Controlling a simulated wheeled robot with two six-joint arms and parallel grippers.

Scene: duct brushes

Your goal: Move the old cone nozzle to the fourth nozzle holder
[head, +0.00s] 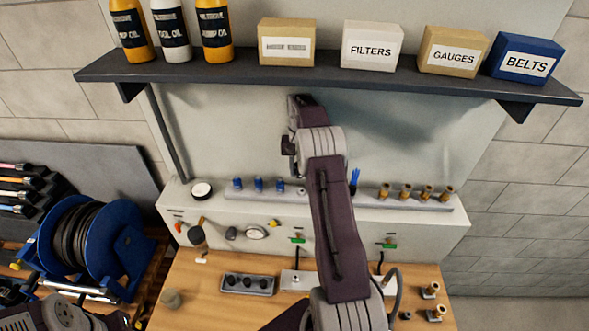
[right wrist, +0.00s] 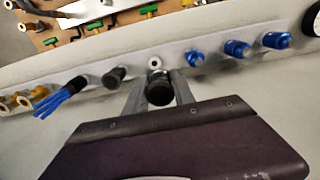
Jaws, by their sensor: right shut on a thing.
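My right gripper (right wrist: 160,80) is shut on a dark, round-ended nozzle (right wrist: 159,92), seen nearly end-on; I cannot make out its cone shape. It is just in front of the light rail (right wrist: 210,70), near a pale bare holder (right wrist: 155,63); I cannot tell whether they touch. Three blue nozzles, including this one (right wrist: 237,49), are on the right. In the head view, my own arm hides most of this gripper and the rail (head: 325,195) behind it. My left gripper is out of view.
A blue brush (head: 354,180) and several brass fittings (head: 405,191) stand along the rail. A grey tray (head: 226,290) with black pieces lies on the wooden bench (head: 200,310). A dark shelf (head: 330,82) with bottles and boxes hangs above. A blue hose reel (head: 85,245) is at left.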

